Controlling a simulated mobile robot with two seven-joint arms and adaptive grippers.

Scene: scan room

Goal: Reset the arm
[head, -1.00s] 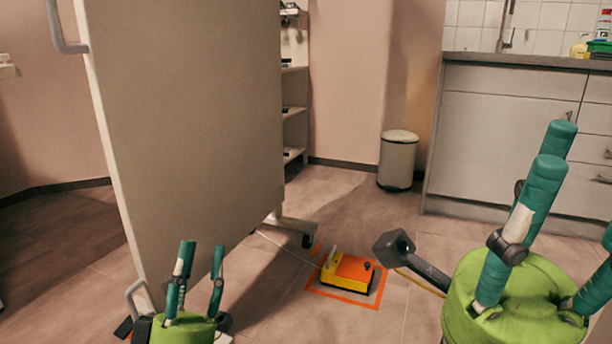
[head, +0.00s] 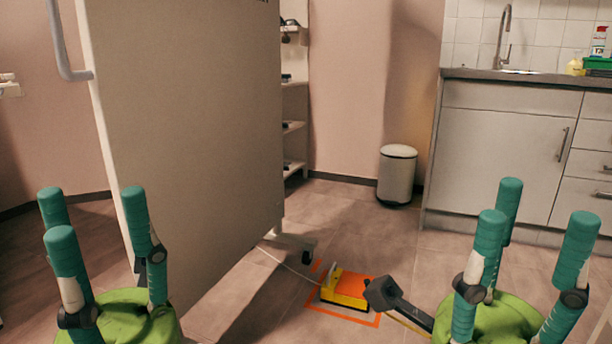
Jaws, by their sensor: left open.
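My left gripper (head: 95,222) is at the lower left, its teal fingers pointing up and spread open with nothing between them. It is in front of the lower part of the large beige panel. My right gripper (head: 528,222) is at the lower right, its teal fingers also up and spread, with nothing seen between them. Both have green bodies cut off by the bottom edge.
A tall beige panel (head: 190,120) on a wheeled foot fills the left. A yellow and orange box (head: 345,288) sits on the floor inside an orange taped square, with cables. A white bin (head: 397,175) and a sink counter (head: 500,140) stand behind.

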